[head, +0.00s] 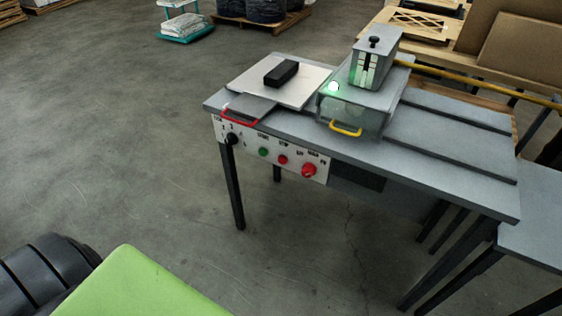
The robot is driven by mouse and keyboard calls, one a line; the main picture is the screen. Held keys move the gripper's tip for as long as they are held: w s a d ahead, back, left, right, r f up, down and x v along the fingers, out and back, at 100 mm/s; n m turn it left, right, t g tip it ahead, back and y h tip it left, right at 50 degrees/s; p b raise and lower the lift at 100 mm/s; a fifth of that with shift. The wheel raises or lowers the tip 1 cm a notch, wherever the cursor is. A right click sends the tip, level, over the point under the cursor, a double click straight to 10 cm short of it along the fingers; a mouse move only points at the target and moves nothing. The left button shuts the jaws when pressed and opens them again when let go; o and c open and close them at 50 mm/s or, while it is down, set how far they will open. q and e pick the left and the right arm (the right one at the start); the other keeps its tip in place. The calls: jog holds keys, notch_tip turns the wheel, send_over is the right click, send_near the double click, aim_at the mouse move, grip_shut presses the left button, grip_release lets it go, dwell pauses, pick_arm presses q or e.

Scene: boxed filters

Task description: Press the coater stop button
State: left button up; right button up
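The coater (365,130) is a grey bench-like machine on dark legs, right of centre. A white control panel (271,166) runs along its front left edge. The panel carries a black rotary knob (232,138), a green button (263,152), a small red button (283,160) and a larger red mushroom button (309,170). Small labels sit above the buttons; the one over the small red button seems to read STOP, but is blurred. A green lamp (333,87) glows on the coater's housing. Neither of my grippers is in view.
On the coater top are a pale plate (300,91) with a black block (281,73), a red handle (240,121) and a yellow handle (346,130). Another grey table (540,215) adjoins at right.

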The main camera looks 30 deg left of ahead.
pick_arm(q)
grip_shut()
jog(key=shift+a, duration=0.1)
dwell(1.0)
